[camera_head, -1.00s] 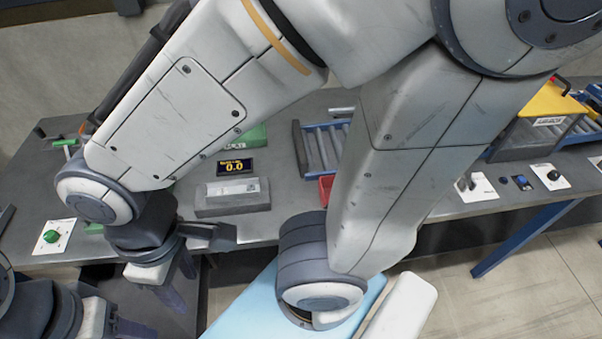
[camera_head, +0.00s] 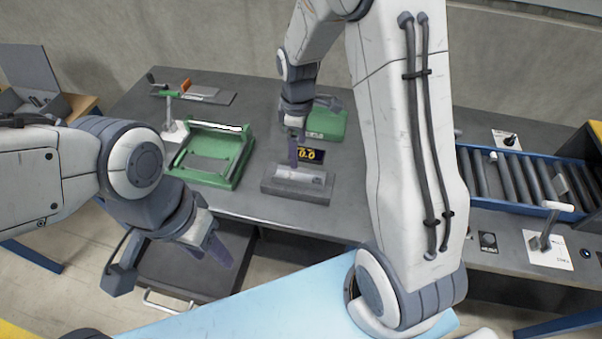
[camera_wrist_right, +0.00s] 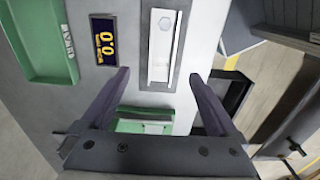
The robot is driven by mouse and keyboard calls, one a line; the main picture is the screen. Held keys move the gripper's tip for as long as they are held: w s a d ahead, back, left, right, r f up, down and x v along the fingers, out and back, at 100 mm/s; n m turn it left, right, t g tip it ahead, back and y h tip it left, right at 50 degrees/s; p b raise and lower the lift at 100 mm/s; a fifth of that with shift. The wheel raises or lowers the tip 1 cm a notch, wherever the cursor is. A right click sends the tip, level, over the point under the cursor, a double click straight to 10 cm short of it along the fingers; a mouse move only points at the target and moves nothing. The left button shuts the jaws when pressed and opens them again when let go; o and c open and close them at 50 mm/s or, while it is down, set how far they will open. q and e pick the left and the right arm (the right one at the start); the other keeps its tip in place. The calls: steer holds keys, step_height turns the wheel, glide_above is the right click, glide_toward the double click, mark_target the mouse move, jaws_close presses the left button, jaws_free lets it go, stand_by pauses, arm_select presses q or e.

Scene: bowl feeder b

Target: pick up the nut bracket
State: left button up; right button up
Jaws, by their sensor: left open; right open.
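The nut bracket looks to be the pale metal strip (camera_head: 298,178) lying on the grey block (camera_head: 284,190) near the table's front edge. In the right wrist view the strip (camera_wrist_right: 158,72) lies lengthwise with a hex nut at its far end. My right gripper (camera_head: 295,158) is open, over the back of the block in the head view. In the right wrist view its fingers (camera_wrist_right: 162,100) stand apart on either side of the strip's line, with nothing between them. Its height above the strip is hard to tell. My left gripper (camera_head: 218,252) is open and empty, in front of the table.
A display (camera_head: 314,156) reading 0.0 sits behind the block, partly hidden by my right gripper. A green box (camera_head: 328,122) stands behind it. A green frame fixture (camera_head: 205,178) stands to the left. A roller conveyor (camera_head: 510,180) is at right. A dark drawer (camera_head: 190,265) is below the table.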

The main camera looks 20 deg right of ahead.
glide_above(300, 179)
steer(key=f, duration=0.4)
steer(key=shift+w+a+f, duration=0.1)
steer(key=shift+w, duration=0.15)
steer(key=f, duration=0.1)
steer(key=f+p, duration=0.2)
steer(key=f, duration=0.1)
steer(key=shift+s, duration=0.25)
steer(key=shift+f, duration=0.6)
jaws_close()
steer(key=shift+r, duration=0.15)
